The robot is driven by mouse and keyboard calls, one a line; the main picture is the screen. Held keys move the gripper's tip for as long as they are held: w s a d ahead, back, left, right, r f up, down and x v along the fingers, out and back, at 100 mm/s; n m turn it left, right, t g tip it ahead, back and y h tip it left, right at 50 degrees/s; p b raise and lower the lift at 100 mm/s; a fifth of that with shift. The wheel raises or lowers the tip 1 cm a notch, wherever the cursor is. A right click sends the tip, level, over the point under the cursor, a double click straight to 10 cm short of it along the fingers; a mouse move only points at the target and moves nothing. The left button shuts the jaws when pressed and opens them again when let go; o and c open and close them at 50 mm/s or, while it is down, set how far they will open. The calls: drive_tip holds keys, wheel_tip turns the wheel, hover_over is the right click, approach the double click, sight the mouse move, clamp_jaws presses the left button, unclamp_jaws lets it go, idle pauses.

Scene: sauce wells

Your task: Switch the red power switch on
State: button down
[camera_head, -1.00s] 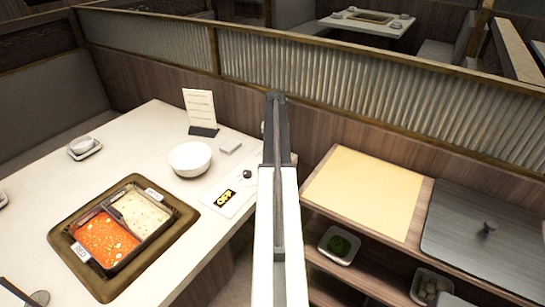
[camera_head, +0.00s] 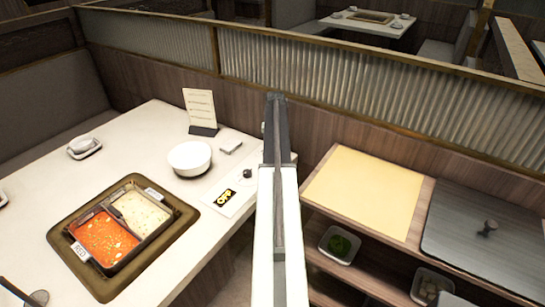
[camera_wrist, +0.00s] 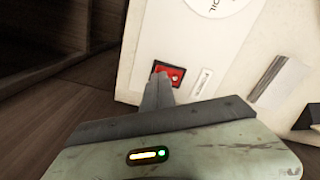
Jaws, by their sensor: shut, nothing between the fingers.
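The red power switch (camera_wrist: 178,73) shows in the wrist view, set in a pale panel face. The tips of my gripper (camera_wrist: 161,76) are shut and empty, right at the switch's left side and covering part of it. I cannot tell whether they touch it. In the head view the switch is hidden behind my arm.
A divided pot (camera_head: 146,238) with red and pale broth sits in the table left of the panel. A white bowl (camera_head: 189,157) and a menu stand (camera_head: 201,110) are behind the panel. A shelf unit with a yellow board (camera_head: 365,192) stands to the right.

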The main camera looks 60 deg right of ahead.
drive_tip(key=shift+f+b, duration=0.7)
idle(0.3)
wheel_tip(320, 180, up, 7)
drive_tip(key=p, duration=0.7)
drive_tip(key=shift+r, duration=0.1)
